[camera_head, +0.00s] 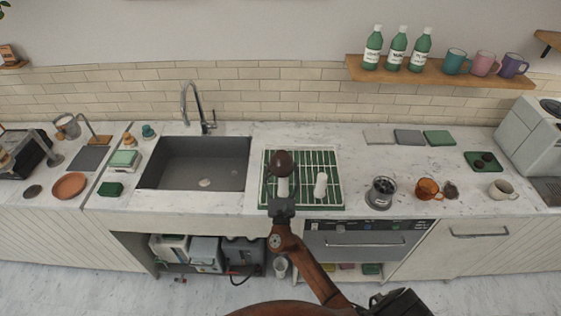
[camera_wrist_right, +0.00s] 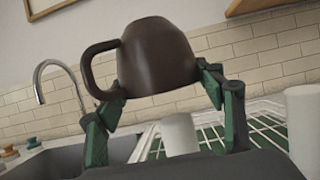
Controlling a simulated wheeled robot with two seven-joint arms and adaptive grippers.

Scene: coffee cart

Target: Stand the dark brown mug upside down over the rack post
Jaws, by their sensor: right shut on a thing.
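The dark brown mug (camera_head: 283,160) is held up above the green rack (camera_head: 334,160) in the head view. Its handle points left in the wrist view (camera_wrist_right: 158,55). No opening shows from above, so it looks base up. My right gripper (camera_head: 283,196) is shut on the mug, with a green finger on each side in the wrist view (camera_wrist_right: 163,92). A white rack post (camera_head: 283,187) shows just below the mug, apart from it in the wrist view (camera_wrist_right: 180,135). A second white post (camera_head: 321,185) stands to the right. My left gripper is not in view.
The sink (camera_head: 195,163) with its tall faucet (camera_head: 186,100) lies left of the rack. Right of it stand a dark-filled glass container (camera_head: 381,193), an amber cup (camera_head: 428,189) and a white cup (camera_head: 501,189). A shelf (camera_head: 440,75) hangs above.

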